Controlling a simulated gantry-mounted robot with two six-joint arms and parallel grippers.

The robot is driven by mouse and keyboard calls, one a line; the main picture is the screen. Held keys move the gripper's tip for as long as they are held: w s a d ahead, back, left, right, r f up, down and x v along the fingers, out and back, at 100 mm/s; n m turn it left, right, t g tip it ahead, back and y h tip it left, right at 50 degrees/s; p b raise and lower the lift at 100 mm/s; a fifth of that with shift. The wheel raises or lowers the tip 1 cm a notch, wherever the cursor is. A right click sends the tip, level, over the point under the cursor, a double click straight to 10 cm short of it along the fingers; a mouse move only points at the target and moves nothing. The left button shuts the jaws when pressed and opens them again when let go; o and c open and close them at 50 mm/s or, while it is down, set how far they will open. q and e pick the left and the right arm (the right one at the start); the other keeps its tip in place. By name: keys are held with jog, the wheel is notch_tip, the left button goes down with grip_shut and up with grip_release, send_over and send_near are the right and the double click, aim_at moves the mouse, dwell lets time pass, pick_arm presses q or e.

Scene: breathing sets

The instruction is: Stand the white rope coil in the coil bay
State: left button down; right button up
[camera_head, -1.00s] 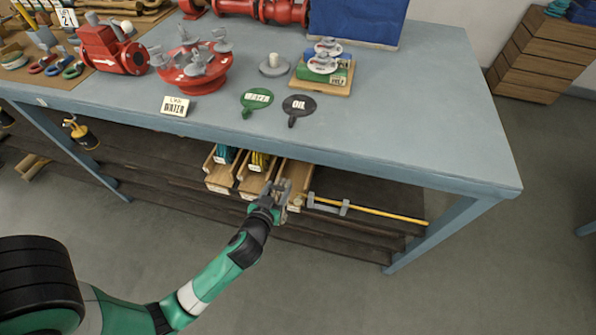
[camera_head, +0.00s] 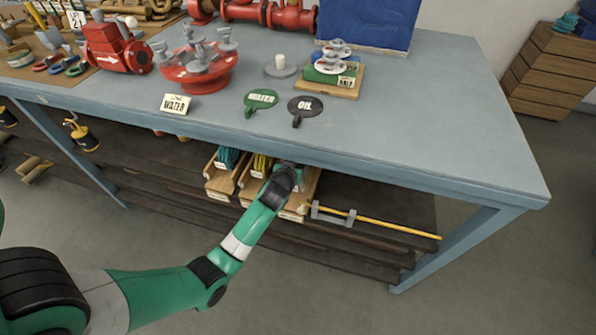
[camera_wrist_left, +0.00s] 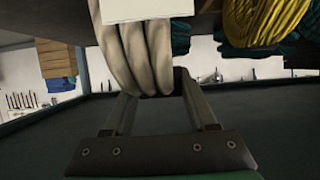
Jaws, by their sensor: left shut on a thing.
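The white rope coil (camera_wrist_left: 131,50) shows large in the left wrist view, with several cream strands and a blank pale tag (camera_wrist_left: 147,10) across them. My left gripper (camera_wrist_left: 158,82) is shut on its strands. In the head view my left gripper (camera_head: 292,172) is at the right-hand wooden bay (camera_head: 312,187) under the table's front edge; the wrist hides most of that bay and the coil. I cannot tell whether the coil touches the bay floor. My right gripper is not in view.
Teal coils (camera_head: 228,158) and yellow coils (camera_head: 260,163) stand in the neighbouring bays to the left. A yellow rod on grey brackets (camera_head: 332,215) lies to the right on the shelf. The blue table edge (camera_head: 400,180) overhangs closely above the wrist.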

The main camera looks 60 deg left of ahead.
pick_arm(q)
notch_tip(320, 180, down, 4)
jog(key=b, duration=0.2)
jog(key=shift+w+a+b, duration=0.1)
jog(key=shift+b, duration=0.3)
jog(key=shift+f, duration=0.4)
jog(key=shift+r, duration=0.1)
jog(key=shift+c, duration=1)
grip_release()
